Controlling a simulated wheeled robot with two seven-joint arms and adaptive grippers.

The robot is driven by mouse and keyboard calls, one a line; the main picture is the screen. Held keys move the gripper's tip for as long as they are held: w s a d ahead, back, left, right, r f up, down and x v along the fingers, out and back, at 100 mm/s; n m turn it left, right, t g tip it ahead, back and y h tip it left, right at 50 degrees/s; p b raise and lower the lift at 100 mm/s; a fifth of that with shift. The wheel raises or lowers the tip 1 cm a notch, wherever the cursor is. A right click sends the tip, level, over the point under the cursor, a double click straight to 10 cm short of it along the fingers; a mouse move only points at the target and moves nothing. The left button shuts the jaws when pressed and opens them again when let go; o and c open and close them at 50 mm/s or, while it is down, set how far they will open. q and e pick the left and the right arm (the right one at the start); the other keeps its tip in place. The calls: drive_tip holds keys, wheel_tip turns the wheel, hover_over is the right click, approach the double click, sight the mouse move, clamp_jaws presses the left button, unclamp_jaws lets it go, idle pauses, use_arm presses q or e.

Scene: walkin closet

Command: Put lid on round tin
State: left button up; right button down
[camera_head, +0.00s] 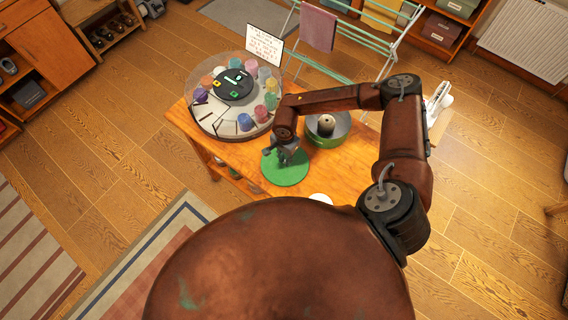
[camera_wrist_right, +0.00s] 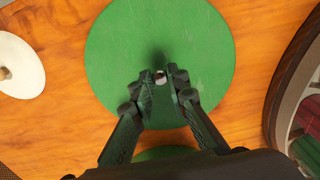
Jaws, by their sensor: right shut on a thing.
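The lid (camera_head: 287,174) is a flat green disc with a small knob, at the table's near side in the head view. It also fills the upper middle of the right wrist view (camera_wrist_right: 205,45). My right gripper (camera_head: 285,152) is over it, its fingertips (camera_wrist_right: 160,78) closed on the light knob. I cannot tell whether the lid touches the table. The round tin (camera_head: 323,141) is green and open, beside the lid to the upper right, with a dark, light-topped thing inside. A green bit of it shows low in the wrist view (camera_wrist_right: 165,153). My left gripper is out of view.
A round tray (camera_head: 204,117) with several coloured cups and a dark centre stands left of the tin on the wooden table (camera_head: 178,112). A white round thing (camera_wrist_right: 22,68) lies near the lid. A drying rack (camera_head: 345,72) stands behind the table.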

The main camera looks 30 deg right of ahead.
drive_tip(key=shift+r+p, duration=1.05)
drive_tip(key=shift+r, duration=0.95)
